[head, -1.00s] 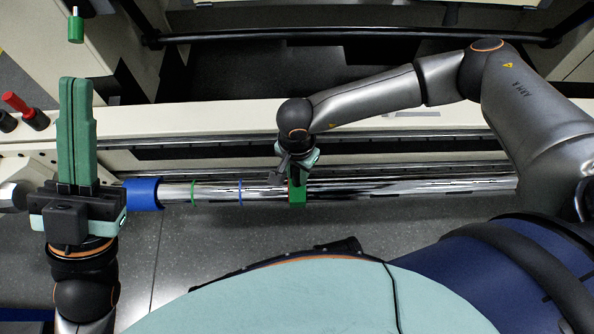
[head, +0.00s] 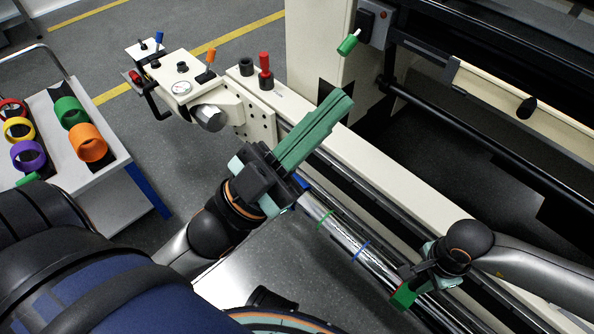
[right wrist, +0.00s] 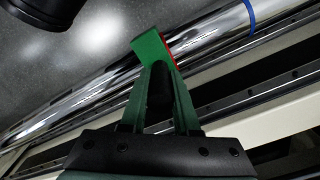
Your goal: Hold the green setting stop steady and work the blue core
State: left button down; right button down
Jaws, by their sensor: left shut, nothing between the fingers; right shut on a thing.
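The green setting stop (head: 403,297) is a small block on the chrome shaft (head: 380,264). It also shows in the right wrist view (right wrist: 149,49), with a red face on one side. My right gripper (right wrist: 159,66) is shut on it; in the head view that gripper (head: 417,283) is beside the shaft. The blue core (head: 302,183) is around the shaft's left end, mostly hidden behind my left gripper (head: 345,98). My left gripper is shut and empty, its long green fingers pointing up and right above the core.
A green band (head: 324,220) and a blue band (head: 361,251) mark the shaft between core and stop. A cart (head: 126,195) at left carries several coloured cores. A red knob (head: 265,66) and a hanging green-tipped handle (head: 348,44) stand near my left gripper.

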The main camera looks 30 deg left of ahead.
pick_arm(q)
jog(key=c, duration=1.6)
grip_release()
